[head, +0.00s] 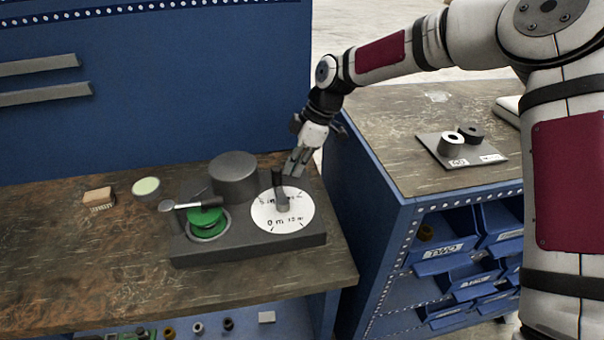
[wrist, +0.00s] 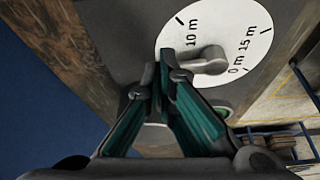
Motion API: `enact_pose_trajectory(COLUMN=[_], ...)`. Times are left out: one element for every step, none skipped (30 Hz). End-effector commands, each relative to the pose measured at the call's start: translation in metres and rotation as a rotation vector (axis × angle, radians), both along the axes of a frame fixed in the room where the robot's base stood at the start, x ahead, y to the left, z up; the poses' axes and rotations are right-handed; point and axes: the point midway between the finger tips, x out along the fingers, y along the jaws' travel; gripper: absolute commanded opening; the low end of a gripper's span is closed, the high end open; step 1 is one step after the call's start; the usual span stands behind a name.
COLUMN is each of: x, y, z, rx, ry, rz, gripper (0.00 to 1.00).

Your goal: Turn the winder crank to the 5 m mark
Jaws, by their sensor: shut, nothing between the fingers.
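The winder (head: 247,240) is a dark grey block on the wooden bench, with a round white dial (head: 300,212) on its right end. The dial also shows in the wrist view (wrist: 245,35), with 10 m, 0 m and 15 m readable; the 5 m text shows in the head view. A grey crank (head: 282,200) with an upright dark handle (head: 277,172) sits over the dial, pointing to its far side, between the 5 m and 10 m texts. My gripper (head: 292,172) is shut and empty, right beside the handle. The wrist view shows the crank arm (wrist: 207,62) close to the fingertips (wrist: 157,76); contact is unclear.
A dark cylinder (head: 234,172) and a green spool (head: 206,218) with a grey lever sit left of the dial. A pale round dish (head: 146,187) and a tan block (head: 98,196) lie farther left. A second cabinet (head: 405,190) stands right, behind the winder.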

Motion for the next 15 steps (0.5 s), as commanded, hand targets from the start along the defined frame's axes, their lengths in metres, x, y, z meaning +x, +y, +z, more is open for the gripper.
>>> enact_pose_trajectory(x=[0.006,0.005,0.006,0.005,0.005,0.006,0.005,0.005,0.005,0.005,0.004,0.004,0.003,0.003,0.002], y=[0.005,0.007,0.01,0.012,0.014,0.017,0.019,0.022,0.024,0.026,0.028,0.031,0.033,0.035,0.037], z=[-0.006,-0.005,-0.005,-0.005,-0.005,-0.004,-0.004,-0.004,-0.004,-0.004,-0.003,-0.003,-0.003,-0.003,-0.002], rx=[0.003,0.003,0.002,0.001,0.001,0.001,0.001,0.001,0.001,0.001,0.001,0.001,0.001,0.002,0.002], ry=[-0.002,-0.002,-0.003,-0.002,-0.003,-0.003,-0.003,-0.002,-0.003,-0.003,-0.002,-0.003,-0.001,-0.002,-0.001], rz=[0.089,0.136,0.168,0.196,0.225,0.263,0.291,0.32,0.356,0.383,0.41,0.444,0.469,0.494,0.524], gripper=[0.0,0.0,0.0,0.0,0.0,0.0,0.0,0.0,0.0,0.0,0.0,0.0,0.0,0.0,0.0])
